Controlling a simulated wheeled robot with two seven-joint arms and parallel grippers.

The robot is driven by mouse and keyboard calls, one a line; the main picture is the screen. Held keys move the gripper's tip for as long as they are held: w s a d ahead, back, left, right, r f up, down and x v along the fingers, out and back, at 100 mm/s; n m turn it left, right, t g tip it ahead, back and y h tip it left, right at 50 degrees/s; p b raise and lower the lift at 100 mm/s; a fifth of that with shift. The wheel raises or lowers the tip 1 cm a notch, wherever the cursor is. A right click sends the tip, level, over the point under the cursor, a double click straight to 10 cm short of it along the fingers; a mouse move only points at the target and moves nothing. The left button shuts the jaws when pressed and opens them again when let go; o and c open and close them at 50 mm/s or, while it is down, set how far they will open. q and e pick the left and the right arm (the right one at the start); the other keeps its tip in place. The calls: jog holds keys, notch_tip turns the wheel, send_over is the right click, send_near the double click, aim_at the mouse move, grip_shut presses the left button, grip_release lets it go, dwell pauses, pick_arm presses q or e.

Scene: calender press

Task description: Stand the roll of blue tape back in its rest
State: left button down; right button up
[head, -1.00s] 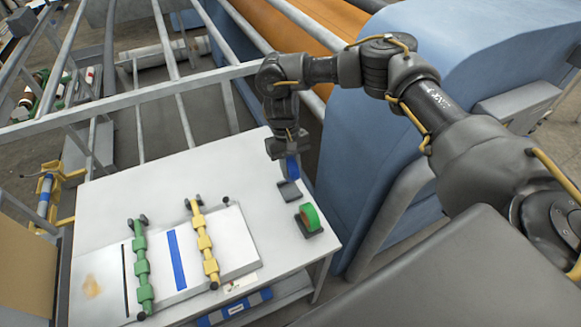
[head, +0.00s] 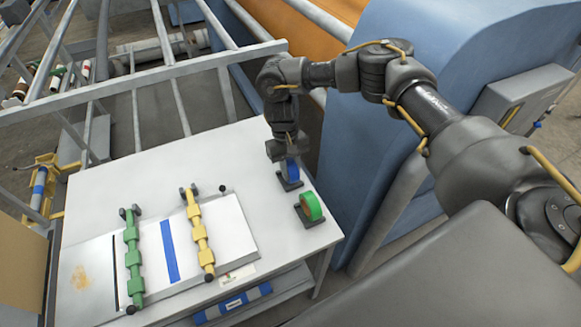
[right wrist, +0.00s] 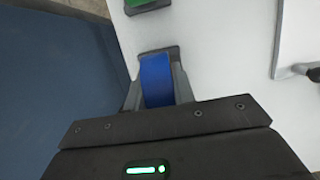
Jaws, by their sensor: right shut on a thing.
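The roll of blue tape (head: 291,171) is upright at the right side of the white table, at its dark rest (head: 290,185). My right gripper (head: 283,158) is above it, shut on the roll. In the right wrist view the blue tape (right wrist: 156,80) sits between the two fingers, with the dark rest (right wrist: 160,52) just beyond it. The gripper hides part of the roll, and I cannot tell whether its bottom is fully seated. My left gripper is not in view.
A roll of green tape (head: 311,206) stands in its own rest nearer the front. A white board with a green bar (head: 133,260) and a yellow bar (head: 199,232) lies to the left on the table (head: 150,180). The blue machine (head: 370,120) rises close on the right.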

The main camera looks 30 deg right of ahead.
jog(key=o, duration=1)
jog(key=shift+c, duration=0.2)
jog(key=b+v, duration=0.2)
jog(key=v, duration=0.8)
jog(key=shift+r, duration=0.4)
jog(key=shift+a, duration=0.1)
